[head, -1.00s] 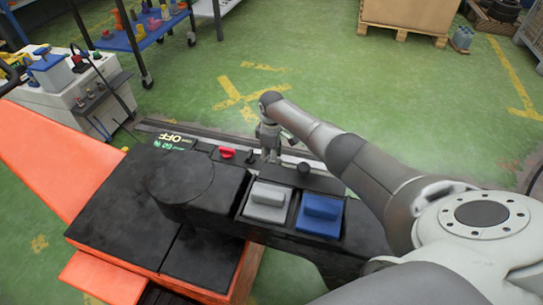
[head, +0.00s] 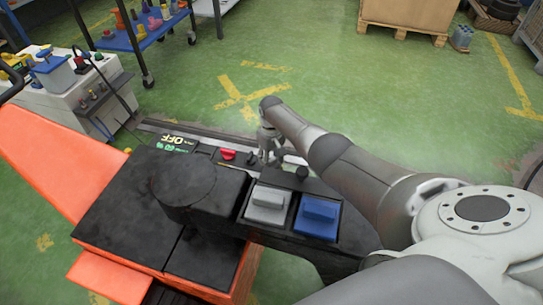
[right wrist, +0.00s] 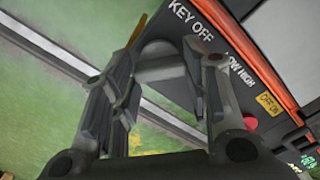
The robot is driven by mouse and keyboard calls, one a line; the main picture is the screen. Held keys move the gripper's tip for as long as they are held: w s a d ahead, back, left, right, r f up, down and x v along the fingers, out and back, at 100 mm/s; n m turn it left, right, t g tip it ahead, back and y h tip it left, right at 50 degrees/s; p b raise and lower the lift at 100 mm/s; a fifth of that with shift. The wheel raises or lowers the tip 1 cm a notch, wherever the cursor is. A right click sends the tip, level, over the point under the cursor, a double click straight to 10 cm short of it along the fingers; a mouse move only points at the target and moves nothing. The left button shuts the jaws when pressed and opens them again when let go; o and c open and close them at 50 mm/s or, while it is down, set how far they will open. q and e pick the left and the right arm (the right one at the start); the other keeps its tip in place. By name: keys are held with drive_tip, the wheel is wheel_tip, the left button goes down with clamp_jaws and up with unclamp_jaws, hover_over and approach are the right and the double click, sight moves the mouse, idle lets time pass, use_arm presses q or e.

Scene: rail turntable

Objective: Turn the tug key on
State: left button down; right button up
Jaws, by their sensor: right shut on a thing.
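The tug's dark control console (head: 228,193) crosses the middle of the head view. My right gripper (head: 268,157) reaches down to the console's far edge, right of the red knob (head: 228,154). In the right wrist view the fingers of my right gripper (right wrist: 160,72) stand beside the "KEY OFF" lettering (right wrist: 191,20). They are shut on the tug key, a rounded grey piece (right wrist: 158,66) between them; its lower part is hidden. The key is too small to make out in the head view. My left gripper is not in view.
A grey block (head: 267,203) and a blue block (head: 318,215) sit on the console near my right arm. The orange tug body (head: 60,165) lies left.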

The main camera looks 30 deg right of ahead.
drive_tip(key=shift+r+m, duration=0.1)
drive_tip(key=shift+m, duration=0.9)
drive_tip(key=m, duration=0.2)
drive_tip(key=shift+m+p, duration=0.3)
drive_tip(key=shift+p, duration=0.1)
drive_tip(key=m, duration=0.3)
drive_tip(key=shift+m, duration=1.4)
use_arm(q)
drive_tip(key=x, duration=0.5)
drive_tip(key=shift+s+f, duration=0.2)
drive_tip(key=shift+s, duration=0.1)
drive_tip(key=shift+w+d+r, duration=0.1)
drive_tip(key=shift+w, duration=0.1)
use_arm(e)
drive_tip(key=o, duration=1)
